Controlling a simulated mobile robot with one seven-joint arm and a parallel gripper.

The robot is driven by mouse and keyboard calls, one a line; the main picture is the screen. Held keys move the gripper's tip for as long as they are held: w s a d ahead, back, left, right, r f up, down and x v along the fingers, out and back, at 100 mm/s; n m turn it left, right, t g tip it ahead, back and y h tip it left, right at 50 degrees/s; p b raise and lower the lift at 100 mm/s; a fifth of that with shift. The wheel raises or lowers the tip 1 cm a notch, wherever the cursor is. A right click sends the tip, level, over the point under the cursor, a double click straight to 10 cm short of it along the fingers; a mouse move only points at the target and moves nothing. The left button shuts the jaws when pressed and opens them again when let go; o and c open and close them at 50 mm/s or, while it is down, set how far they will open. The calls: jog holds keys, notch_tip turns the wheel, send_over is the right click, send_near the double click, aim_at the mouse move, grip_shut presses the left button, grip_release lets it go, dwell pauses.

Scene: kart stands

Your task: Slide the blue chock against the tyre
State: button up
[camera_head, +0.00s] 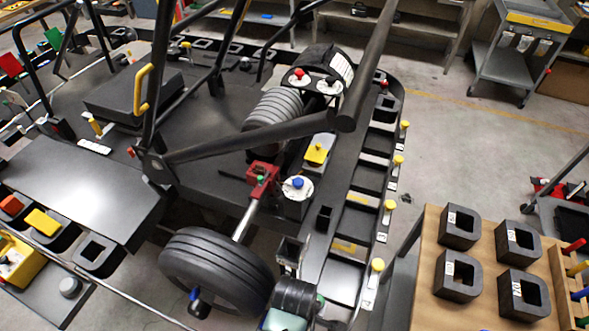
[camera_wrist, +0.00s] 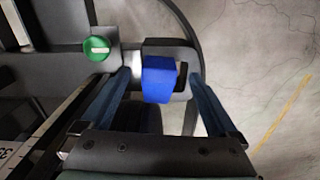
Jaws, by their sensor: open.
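The blue chock (camera_wrist: 158,80) is a plain blue block in the wrist view, in front of a dark squared holder (camera_wrist: 170,46). My gripper (camera_wrist: 160,73) is open, with one dark finger on each side of the chock. I see gaps between the fingers and the block's sides, and cannot tell how deep it sits between them. The tyre (camera_head: 230,268), a black wheel on a metal axle, is at the lower middle of the head view.
A green round knob (camera_wrist: 97,48) is left of the chock in the wrist view. Kart frame tubes (camera_head: 265,135) cross above the tyre. A wooden table (camera_head: 430,250) with several dark numbered blocks stands at right. Bare floor (camera_head: 450,120) lies beyond it.

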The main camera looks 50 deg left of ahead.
jog(key=shift+f, duration=2.15)
grip_shut()
jog(key=shift+s+a, duration=0.2)
jog(key=shift+a, duration=0.4)
jog(key=shift+s+a, duration=0.2)
jog(key=shift+a, duration=0.4)
jog(key=shift+s+a+p, duration=0.2)
jog(key=shift+s+a, duration=0.05)
jog(key=shift+a, duration=0.25)
jog(key=shift+s+a+p, duration=0.15)
jog(key=shift+s+a, duration=0.1)
jog(key=shift+a, duration=0.25)
